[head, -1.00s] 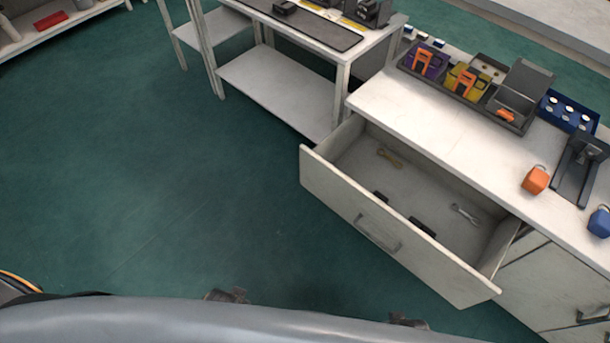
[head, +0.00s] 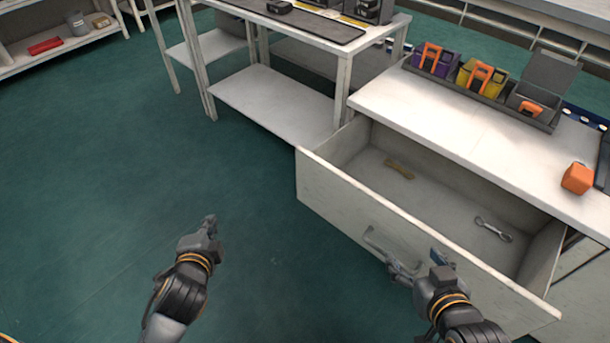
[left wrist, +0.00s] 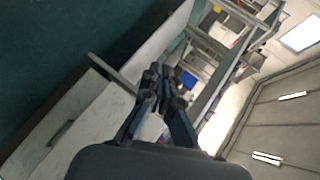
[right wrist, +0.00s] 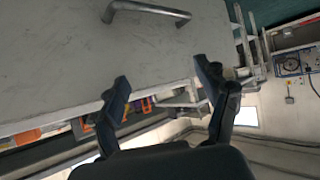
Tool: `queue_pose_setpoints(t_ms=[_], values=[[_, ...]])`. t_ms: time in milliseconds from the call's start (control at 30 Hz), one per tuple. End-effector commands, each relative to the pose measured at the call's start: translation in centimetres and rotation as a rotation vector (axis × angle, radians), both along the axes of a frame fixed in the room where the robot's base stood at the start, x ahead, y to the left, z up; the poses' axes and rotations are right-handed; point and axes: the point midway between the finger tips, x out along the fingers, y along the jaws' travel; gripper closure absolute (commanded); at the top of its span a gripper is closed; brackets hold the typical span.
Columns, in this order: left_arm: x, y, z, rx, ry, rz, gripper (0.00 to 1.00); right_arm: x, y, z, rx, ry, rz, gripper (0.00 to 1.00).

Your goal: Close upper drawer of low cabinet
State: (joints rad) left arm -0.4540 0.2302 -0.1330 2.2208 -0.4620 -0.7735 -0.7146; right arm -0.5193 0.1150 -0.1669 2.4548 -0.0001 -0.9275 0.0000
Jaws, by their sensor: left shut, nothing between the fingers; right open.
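The upper drawer (head: 335,198) of the low cabinet (head: 440,125) stands pulled out, with its pale front facing me. Its bar handle (head: 385,245) is on the front and also shows at the top of the right wrist view (right wrist: 148,10). Inside lie a tan tool (head: 398,169) and a metal spanner (head: 493,229). My right gripper (head: 418,266) is open and empty close to the drawer front, right of the handle; I cannot tell if it touches. My left gripper (head: 209,226) is shut and empty over the floor, left of the drawer.
On the cabinet top are a tray (head: 470,92) with purple, yellow and grey holders and an orange block (head: 577,178). A white table with a lower shelf (head: 270,100) stands beyond the drawer's left end. The green floor (head: 110,180) at left is clear.

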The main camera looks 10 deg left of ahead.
Motion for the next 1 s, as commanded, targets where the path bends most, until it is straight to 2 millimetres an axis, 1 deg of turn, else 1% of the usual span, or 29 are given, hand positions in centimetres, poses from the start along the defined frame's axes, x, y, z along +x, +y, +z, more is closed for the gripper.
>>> queue_pose_setpoints(t_ms=[33, 67, 133, 167, 200, 233, 267, 300, 400, 500, 600, 667, 767, 867, 1000], values=[[1.4, -0.1, 0.9, 0.129, -0.055, -0.079, 1.0, 1.0, 0.5, 1.5, 0.018, -0.077, 0.005, 0.25], [2.2, -0.3, 1.6, 0.215, -0.091, -0.132, 1.0, 1.5, 0.7, 2.6, 0.031, -0.127, 0.01, 0.25], [3.8, -1.1, 3.0, 0.437, -0.179, -0.265, 1.0, 2.7, 1.4, 5.3, 0.06, -0.252, 0.018, 0.25], [4.5, -1.7, 3.6, 0.545, -0.22, -0.326, 1.0, 3.2, 1.6, 6.6, 0.075, -0.31, 0.022, 0.25], [5.2, -2.6, 4.2, 0.693, -0.274, -0.41, 1.0, 3.6, 2.0, 8.4, 0.094, -0.391, 0.027, 0.25], [5.7, -3.4, 4.6, 0.808, -0.316, -0.475, 1.0, 3.9, 2.2, 9.7, 0.109, -0.452, 0.03, 0.25], [6.0, -4.3, 4.9, 0.919, -0.357, -0.539, 1.0, 4.1, 2.4, 11.1, 0.124, -0.511, 0.034, 0.25], [6.2, -5.5, 5.0, 1.062, -0.409, -0.619, 1.0, 4.2, 2.7, 12.9, 0.144, -0.588, 0.038, 0.25], [6.1, -8.1, 4.5, 1.36, -0.526, -0.789, 1.0, 4.1, 3.0, 16.4, 0.186, -0.747, 0.047, 0.25], [5.5, -9.9, 3.7, 1.56, -0.617, -0.906, 1.0, 3.6, 3.2, 18.9, 0.215, -0.859, 0.053, 0.25], [5.1, -10.9, 3.0, 1.667, -0.67, -0.97, 1.0, 3.3, 3.2, 20.2, 0.232, -0.918, 0.056, 0.25], [5.1, -11.2, 2.9, 1.695, -0.685, -0.986, 1.0, 3.2, 3.3, 20.5, 0.235, -0.933, 0.056, 0.25], [5.7, -11.7, 2.8, 1.704, -0.692, -0.991, 1.0, 3.2, 3.3, 20.5, 0.235, -0.931, 0.056, 0.25], [6.9, -12.6, 3.0, 1.705, -0.693, -0.99, 1.0, 3.3, 3.2, 20.2, 0.229, -0.913, 0.056, 0.25], [9.4, -14.2, 3.0, 1.702, -0.693, -0.988, 1.0, 3.5, 3.2, 19.7, 0.222, -0.884, 0.054, 0.25]])
